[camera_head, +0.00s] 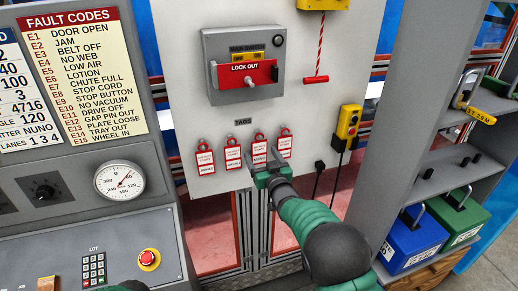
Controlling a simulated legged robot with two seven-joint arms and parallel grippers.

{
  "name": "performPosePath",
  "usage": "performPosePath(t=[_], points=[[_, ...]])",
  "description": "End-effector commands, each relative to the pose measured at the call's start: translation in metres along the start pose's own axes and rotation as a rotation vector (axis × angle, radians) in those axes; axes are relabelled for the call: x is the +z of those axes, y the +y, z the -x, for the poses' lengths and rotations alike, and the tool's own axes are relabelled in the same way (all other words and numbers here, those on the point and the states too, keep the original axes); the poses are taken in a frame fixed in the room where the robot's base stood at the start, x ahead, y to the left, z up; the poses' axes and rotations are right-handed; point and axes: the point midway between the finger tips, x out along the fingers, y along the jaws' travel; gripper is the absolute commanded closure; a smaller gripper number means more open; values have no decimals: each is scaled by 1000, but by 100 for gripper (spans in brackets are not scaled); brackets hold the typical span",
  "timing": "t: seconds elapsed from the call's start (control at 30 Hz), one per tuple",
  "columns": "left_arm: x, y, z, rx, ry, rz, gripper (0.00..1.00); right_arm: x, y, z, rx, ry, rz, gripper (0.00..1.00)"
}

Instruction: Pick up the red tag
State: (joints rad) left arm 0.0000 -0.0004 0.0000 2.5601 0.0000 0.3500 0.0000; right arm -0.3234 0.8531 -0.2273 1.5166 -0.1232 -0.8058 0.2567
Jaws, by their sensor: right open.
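Several red and white tags hang in a row from hooks on the grey panel, under a TAGS label: a far-left tag (205,160), a second tag (233,155), a third tag (259,149) and a far-right tag (285,145). My right gripper (266,163) is open at the lower end of the third tag, its fingers pointing up at the panel and partly covering that tag. I cannot tell whether it touches the tag. A dark green piece of my left arm shows at the bottom edge; my left gripper is out of view.
Above the tags is a grey switch box (244,66) with a red LOCK OUT plate. A yellow pendant (347,122) hangs right of the tags, and a red pull cord (320,50) above. A shelf with blue (414,240) and green (459,217) boxes stands right. A control console (90,250) is left.

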Motion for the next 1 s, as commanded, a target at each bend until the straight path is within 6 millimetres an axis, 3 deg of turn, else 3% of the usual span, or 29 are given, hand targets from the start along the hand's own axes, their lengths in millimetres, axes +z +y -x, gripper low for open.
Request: performPosePath(t=[0.1,0.33,0.83,1.0], points=[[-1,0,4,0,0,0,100,-1,0,-14,0,0,1,24],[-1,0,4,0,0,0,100,0,0,-16,1,1,0,24],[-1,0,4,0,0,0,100,0,0,-16,1,-1,0,88],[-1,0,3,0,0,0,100,1,0,-16,1,-1,0,88]])
